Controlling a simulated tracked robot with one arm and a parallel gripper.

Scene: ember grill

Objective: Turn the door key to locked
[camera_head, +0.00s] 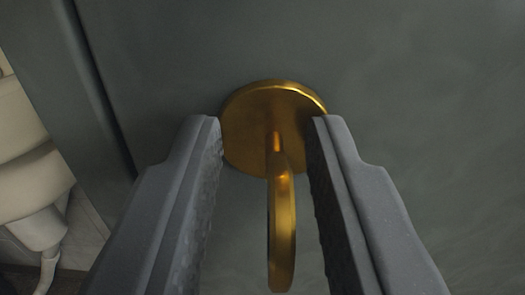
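A golden door key (281,220) sticks out from a round golden plate (255,106) on a dark grey-green door (430,110). The key's flat bow stands about upright and is seen nearly edge-on. My gripper (268,125) is open around the key, one finger on each side. There are gaps between the key and both fingers. The finger tips reach close to the plate's left and right edges; I cannot tell whether they touch it.
The door's left edge and frame (85,80) run down the left side. Beyond it at far left is a cream-white object (28,160) with a pale pipe-like part below. The door surface around the plate is bare.

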